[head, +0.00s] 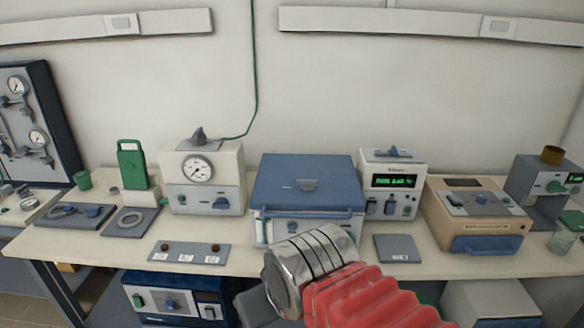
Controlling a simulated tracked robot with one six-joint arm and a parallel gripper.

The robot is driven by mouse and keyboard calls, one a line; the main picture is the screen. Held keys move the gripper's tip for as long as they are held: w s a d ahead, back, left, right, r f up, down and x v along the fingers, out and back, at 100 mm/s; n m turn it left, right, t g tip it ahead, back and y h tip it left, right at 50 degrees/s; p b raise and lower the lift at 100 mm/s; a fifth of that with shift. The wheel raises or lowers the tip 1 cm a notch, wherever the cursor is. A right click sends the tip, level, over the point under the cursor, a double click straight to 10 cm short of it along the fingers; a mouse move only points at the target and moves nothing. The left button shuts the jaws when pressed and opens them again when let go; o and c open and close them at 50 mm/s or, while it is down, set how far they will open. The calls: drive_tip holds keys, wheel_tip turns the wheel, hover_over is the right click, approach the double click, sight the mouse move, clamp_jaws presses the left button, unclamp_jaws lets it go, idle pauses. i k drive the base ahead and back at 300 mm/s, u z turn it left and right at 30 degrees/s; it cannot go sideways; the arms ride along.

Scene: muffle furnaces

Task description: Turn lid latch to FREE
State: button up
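A wide box with a blue lid (310,172) stands at the middle of the bench, with the lid down. A small blue knob (292,227) is on the pale front face, partly close to my arm. No FREE marking is readable, and I cannot tell which part is the lid latch. My red and silver arm reaches up from the bottom, in front of the box, covering its lower right front. My gripper's fingers do not show.
Left of the box is a dial instrument (203,180); right are a unit with a green display (392,185) and a tan box with a blue front (478,218). A strip with labelled buttons (188,253) and a grey plate (397,249) lie near the bench's front edge.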

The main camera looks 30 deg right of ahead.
sight(305, 185)
drive_tip(key=z, duration=0.4)
drive_tip(key=i, duration=0.95)
drive_tip(key=z, duration=0.65)
